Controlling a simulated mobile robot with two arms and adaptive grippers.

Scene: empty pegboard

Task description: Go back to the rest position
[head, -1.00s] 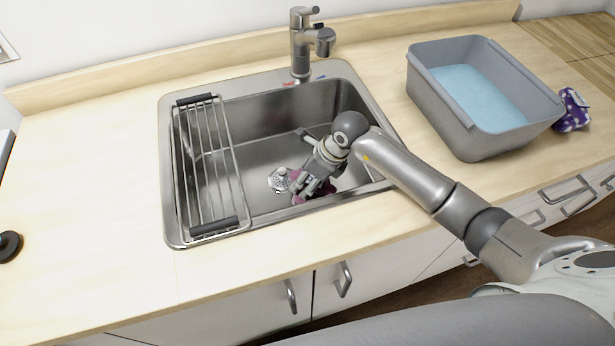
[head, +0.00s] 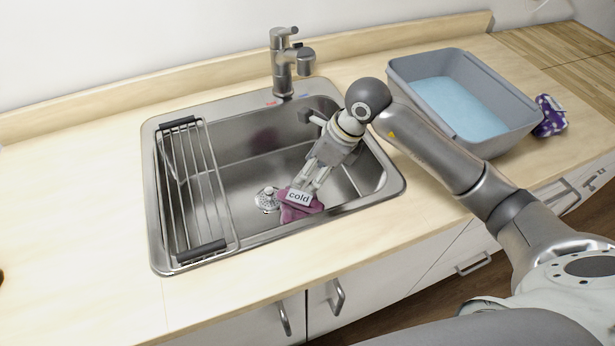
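My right gripper (head: 309,184) hangs over the sink (head: 232,146) on my arm, which comes in from the right. Its two fingers point down and show a gap between them. A plum-coloured cloth (head: 290,213) lies low in the sink near the drain, just below the fingertips. I cannot tell whether the fingertips touch the label or cloth. My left gripper is not in view.
A wire rack (head: 196,185) spans the sink's left side. The faucet (head: 284,68) stands behind the basin. A grey tub (head: 466,118) holding light blue water stands on the right, with a purple spotted cloth (head: 551,116) beside it.

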